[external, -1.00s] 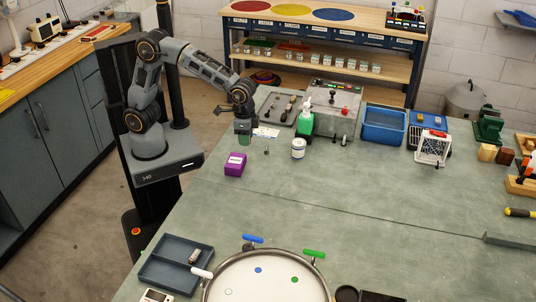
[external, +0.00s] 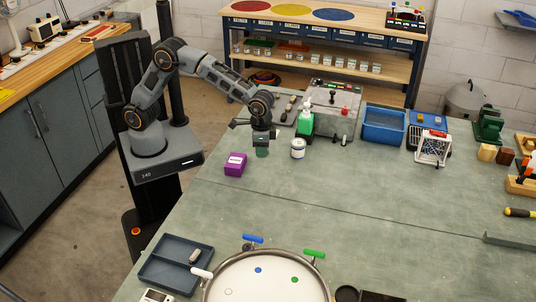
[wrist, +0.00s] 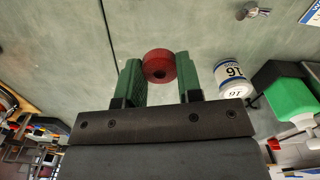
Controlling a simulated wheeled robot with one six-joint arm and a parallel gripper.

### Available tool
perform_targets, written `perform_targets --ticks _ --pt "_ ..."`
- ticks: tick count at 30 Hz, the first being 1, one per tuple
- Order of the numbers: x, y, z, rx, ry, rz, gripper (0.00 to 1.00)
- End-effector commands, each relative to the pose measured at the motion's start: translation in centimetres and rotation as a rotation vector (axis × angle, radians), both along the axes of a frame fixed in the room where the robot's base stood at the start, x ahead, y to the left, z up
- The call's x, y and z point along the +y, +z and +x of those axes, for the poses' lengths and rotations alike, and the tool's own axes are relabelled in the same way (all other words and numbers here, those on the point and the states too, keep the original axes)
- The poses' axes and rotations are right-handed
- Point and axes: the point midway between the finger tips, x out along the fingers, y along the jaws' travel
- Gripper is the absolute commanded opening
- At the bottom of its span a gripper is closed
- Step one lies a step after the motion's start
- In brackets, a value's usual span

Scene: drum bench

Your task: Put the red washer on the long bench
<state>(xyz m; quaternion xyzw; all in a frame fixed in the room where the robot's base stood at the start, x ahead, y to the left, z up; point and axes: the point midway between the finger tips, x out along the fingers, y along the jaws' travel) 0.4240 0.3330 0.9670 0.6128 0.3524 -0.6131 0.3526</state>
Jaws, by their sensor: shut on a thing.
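The red washer (wrist: 158,66) shows in the wrist view as a thick dark-red ring between the two green fingers of my gripper (wrist: 159,80). My gripper is shut on it. In the external view my gripper (external: 262,151) points down over the far left part of the large green-topped bench (external: 330,195), between a purple box and a white jar. The washer is hidden there, and its height above the surface is hard to tell. A wood-topped bench (external: 65,66) runs along the left side. I cannot tell which is the long bench.
The purple box (external: 235,164) and the white jar (external: 298,148) stand close to my gripper. A green bottle (external: 305,121) and a blue bin (external: 384,126) are behind. A dark tray (external: 155,272) and a round drum (external: 265,280) are at the front. The middle of the green top is clear.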

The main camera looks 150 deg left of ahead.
Motion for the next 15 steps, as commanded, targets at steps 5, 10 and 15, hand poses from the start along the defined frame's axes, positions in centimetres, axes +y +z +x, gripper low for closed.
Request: perform_targets --ticks 5,10,15 --pt "2.3 -2.4 2.9 0.004 0.0 -0.003 0.08" --pt "3.4 -4.6 4.4 0.002 0.0 -0.001 0.08" --pt "4.0 -5.7 5.1 0.0 0.0 0.0 0.08"
